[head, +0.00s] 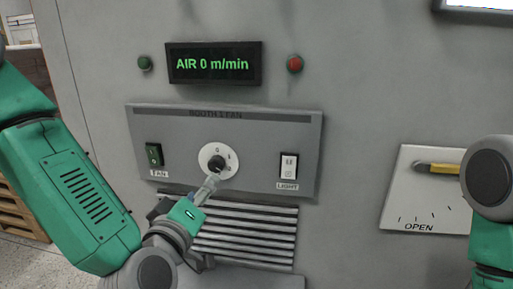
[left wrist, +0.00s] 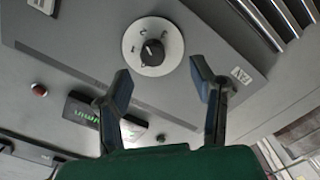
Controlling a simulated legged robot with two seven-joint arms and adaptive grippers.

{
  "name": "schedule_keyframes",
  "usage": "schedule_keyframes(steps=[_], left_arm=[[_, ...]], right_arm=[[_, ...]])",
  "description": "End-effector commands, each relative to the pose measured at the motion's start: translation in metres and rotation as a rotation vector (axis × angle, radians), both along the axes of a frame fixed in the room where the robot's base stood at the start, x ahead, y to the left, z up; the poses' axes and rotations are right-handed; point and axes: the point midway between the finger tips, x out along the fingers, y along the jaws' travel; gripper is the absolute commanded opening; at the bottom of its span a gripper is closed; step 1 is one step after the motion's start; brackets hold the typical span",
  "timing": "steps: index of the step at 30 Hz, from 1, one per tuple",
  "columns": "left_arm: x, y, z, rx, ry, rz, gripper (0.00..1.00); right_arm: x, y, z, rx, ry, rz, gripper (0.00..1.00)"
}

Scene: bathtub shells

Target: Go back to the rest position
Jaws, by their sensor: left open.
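My left gripper (head: 208,187) is in front of the booth fan panel (head: 255,150), just below the black knob (head: 217,162) on its white dial. In the left wrist view my left gripper (left wrist: 163,82) has its two fingers spread with nothing between them. The knob (left wrist: 152,50) shows there beyond the fingertips, apart from them. My right arm shows at the right edge of the head view, but its gripper is out of view.
A green FAN switch (head: 154,155) and a white LIGHT switch (head: 289,166) flank the dial. Above, a display (head: 212,64) reads AIR 0 m/min, between a green button (head: 145,63) and a red one (head: 295,64). A yellow-gripped lever (head: 440,168) is at right. Slats (head: 250,238) lie below.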

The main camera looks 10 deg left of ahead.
Motion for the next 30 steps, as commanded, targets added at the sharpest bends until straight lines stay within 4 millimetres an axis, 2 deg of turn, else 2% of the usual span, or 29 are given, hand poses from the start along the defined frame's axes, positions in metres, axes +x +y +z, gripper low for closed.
schedule_keyframes(steps=[2, 5, 6, 8, 9, 12, 15, 18, 21, 26, 30], left_arm=[[-0.005, -0.001, -0.030, 0.042, 0.075, -0.031, 0.51], [-0.021, -0.001, -0.089, 0.127, 0.231, -0.098, 0.51], [-0.032, 0.000, -0.117, 0.167, 0.308, -0.131, 0.51], [-0.052, 0.004, -0.159, 0.227, 0.429, -0.184, 0.51], [-0.068, 0.008, -0.186, 0.266, 0.510, -0.219, 0.51], [-0.114, 0.024, -0.246, 0.358, 0.715, -0.303, 0.51], [-0.163, 0.044, -0.291, 0.438, 0.906, -0.381, 0.51], [-0.210, 0.065, -0.322, 0.500, 1.073, -0.445, 0.51], [-0.253, 0.087, -0.343, 0.551, 1.223, -0.501, 0.51], [-0.318, 0.122, -0.360, 0.621, 1.448, -0.582, 0.51], [-0.308, 0.117, -0.397, 0.646, 1.421, -0.594, 0.51]], right_arm=[[0.000, 0.000, 0.000, 0.000, 0.001, 0.000, 0.00], [-0.001, 0.000, 0.000, 0.000, 0.001, 0.000, 0.00], [-0.001, 0.000, 0.000, 0.000, 0.001, 0.000, 0.00], [-0.001, 0.000, 0.000, 0.000, 0.001, 0.000, 0.00], [-0.001, 0.000, 0.000, 0.000, 0.001, 0.000, 0.00], [-0.001, 0.000, 0.000, 0.000, 0.001, 0.000, 0.00], [-0.001, 0.000, 0.000, 0.000, 0.001, 0.000, 0.00], [-0.001, 0.000, 0.000, 0.000, 0.001, 0.000, 0.00], [-0.001, 0.000, 0.000, 0.000, 0.001, 0.000, 0.00], [-0.001, 0.000, 0.000, 0.000, 0.001, 0.000, 0.00], [-0.001, 0.000, -0.040, 0.000, 0.001, 0.000, 0.00]])
